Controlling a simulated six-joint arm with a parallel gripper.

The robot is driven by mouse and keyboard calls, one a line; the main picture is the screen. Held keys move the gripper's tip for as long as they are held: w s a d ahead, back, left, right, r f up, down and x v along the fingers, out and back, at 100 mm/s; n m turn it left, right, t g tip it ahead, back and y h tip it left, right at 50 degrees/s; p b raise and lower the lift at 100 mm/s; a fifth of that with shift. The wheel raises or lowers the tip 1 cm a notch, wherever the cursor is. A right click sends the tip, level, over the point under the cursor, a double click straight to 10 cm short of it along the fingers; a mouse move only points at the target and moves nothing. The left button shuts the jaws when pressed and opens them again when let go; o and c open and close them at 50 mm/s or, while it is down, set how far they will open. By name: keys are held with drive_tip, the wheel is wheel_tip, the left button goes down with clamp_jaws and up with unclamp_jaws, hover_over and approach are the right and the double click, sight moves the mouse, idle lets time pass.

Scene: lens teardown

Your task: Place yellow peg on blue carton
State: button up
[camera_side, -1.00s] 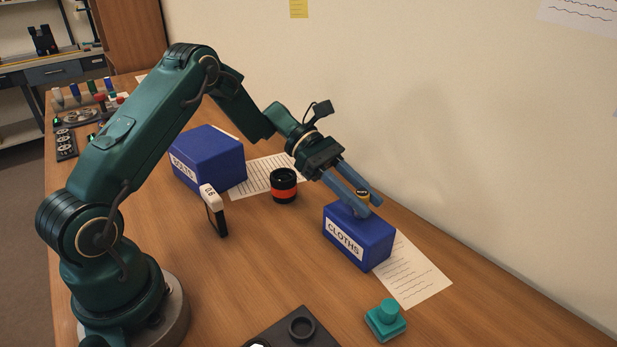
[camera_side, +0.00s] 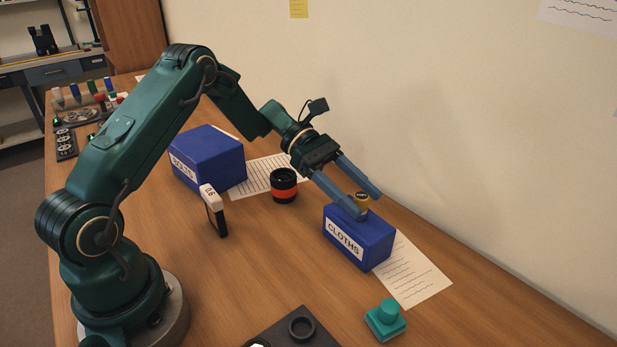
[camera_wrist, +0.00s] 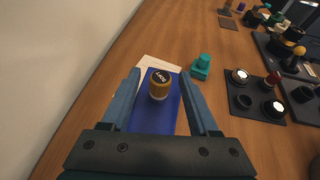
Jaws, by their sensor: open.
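The yellow peg (camera_side: 362,200) stands upright on top of the blue carton (camera_side: 372,242) labelled CLOTHS. In the wrist view the peg (camera_wrist: 159,86) has a dark labelled cap and stands on the carton's blue top (camera_wrist: 153,121). My gripper (camera_side: 369,204) is open, with its blue fingers on either side of the peg. The wrist view shows a gap between the peg and each finger of my gripper (camera_wrist: 160,75). The near finger partly hides the peg's lower part in the side view.
A second blue carton (camera_side: 212,160) stands farther left. A teal part (camera_side: 386,320) and a dark tray (camera_side: 312,336) lie at the front. Paper (camera_side: 412,276) lies beside the carton.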

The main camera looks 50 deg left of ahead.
drive_tip(key=v, duration=1.1)
drive_tip(key=s+d+r+m+g+y, duration=0.2)
drive_tip(key=s+d+r+m+y, duration=0.2)
drive_tip(key=s+d+m+y, duration=0.4)
drive_tip(key=s+a+f+m+t+y, duration=0.1)
drive_tip(key=s+m+t+y, duration=0.4)
drive_tip(key=s+m, duration=0.6)
drive_tip(key=shift+m+t, duration=0.3)
drive_tip(key=shift+m, duration=0.1)
